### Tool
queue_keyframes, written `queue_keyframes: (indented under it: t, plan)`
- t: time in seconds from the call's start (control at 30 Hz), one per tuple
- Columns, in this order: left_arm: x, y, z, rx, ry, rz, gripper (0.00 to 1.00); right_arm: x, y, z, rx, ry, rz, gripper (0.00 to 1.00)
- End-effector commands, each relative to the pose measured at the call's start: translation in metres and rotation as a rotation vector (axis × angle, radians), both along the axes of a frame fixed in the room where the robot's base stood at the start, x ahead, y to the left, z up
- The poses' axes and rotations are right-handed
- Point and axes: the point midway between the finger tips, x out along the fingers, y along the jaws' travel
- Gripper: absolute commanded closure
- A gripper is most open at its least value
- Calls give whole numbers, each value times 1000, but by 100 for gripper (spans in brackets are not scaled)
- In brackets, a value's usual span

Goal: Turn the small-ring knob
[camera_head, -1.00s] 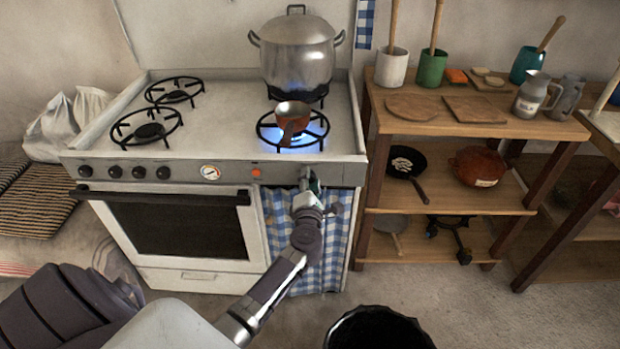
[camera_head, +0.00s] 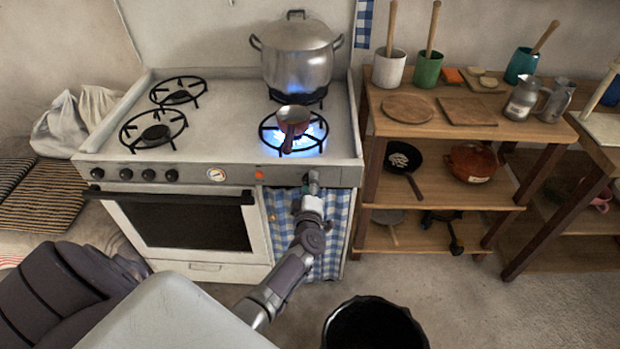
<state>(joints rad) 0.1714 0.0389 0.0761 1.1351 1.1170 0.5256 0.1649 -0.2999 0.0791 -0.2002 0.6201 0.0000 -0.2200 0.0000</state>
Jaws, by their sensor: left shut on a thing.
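The white stove (camera_head: 230,115) has several dark knobs on the left of its front panel (camera_head: 135,174). My left gripper (camera_head: 311,184) is at the right end of this panel, shut on a knob there, which it mostly hides. The front right burner (camera_head: 268,130) has a bright blue flame, and a small copper-coloured pan (camera_head: 293,124) sits on it. A large lidded pot (camera_head: 297,62) stands on the back right burner, also with a blue flame under it. My right gripper is not in view.
A blue checked curtain (camera_head: 283,212) hangs below the panel, behind my left arm. Wooden shelves (camera_head: 440,120) with pots and tools stand close to the right of the stove. A black round container (camera_head: 375,325) is on the floor at the bottom. The two left burners are empty.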

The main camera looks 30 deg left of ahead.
Motion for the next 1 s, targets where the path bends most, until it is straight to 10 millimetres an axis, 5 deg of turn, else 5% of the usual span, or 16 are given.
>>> queue_keyframes:
  t: [1.0]
  plan:
    - [-2, 1, -2, 819, 507, -3, 95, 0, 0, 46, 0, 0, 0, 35]
